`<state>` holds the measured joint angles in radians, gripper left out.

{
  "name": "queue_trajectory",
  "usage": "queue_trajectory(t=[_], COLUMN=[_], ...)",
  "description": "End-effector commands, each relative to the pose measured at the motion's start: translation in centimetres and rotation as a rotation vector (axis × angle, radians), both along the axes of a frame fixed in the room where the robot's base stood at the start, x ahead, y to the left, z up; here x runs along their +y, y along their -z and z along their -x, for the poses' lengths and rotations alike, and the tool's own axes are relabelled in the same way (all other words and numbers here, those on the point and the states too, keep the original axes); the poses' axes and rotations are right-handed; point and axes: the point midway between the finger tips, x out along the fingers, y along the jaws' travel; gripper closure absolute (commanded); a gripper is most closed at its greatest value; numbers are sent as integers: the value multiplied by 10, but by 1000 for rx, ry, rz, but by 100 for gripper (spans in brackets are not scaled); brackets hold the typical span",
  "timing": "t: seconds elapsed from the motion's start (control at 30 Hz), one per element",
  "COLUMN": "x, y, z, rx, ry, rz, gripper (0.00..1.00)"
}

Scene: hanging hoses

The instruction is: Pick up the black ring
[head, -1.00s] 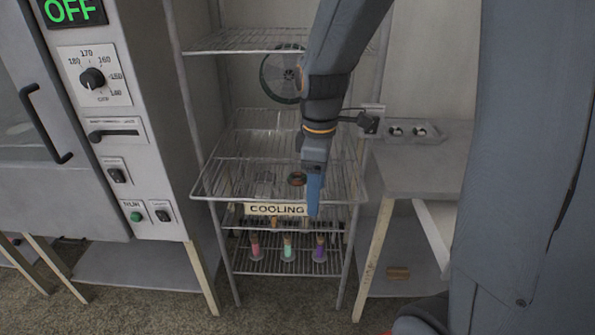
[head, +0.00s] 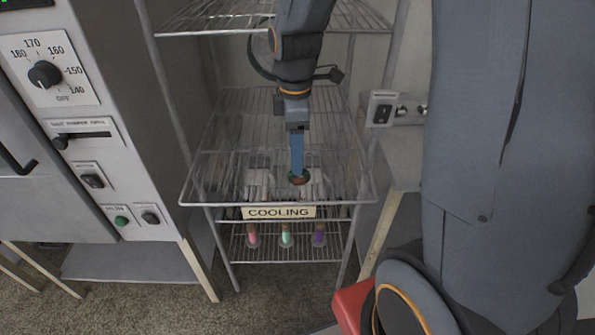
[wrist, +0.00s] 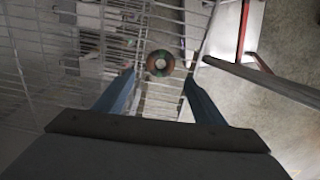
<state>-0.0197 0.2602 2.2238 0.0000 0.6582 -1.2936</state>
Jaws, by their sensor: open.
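A dark ring (head: 300,178) with a reddish-brown and greenish sheen rests on the wire shelf above the COOLING sign. In the wrist view the ring (wrist: 160,63) shows its round face with a pale centre, just beyond and between the fingertips. My gripper (head: 297,172) points down at the ring from above in the head view, and its blue finger covers part of the ring. In the wrist view my gripper (wrist: 158,78) has its two blue fingers spread apart with nothing held between them. I cannot tell whether a finger touches the ring.
The COOLING sign (head: 279,212) hangs on the shelf's front edge. An upper wire shelf (head: 190,18) is close to my arm. Pink, green and purple items (head: 286,236) stand on the lower shelf. An oven cabinet (head: 150,200) is at left, a side table (head: 400,165) at right.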

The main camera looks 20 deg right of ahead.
Motion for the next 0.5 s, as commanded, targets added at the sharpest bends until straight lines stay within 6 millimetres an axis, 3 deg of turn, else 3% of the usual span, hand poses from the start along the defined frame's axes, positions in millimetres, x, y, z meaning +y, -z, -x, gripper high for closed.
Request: queue_trajectory(t=[0.5], x=[-1], y=[53], z=[1], rx=[2], ry=[1], rz=[0], gripper=[36])
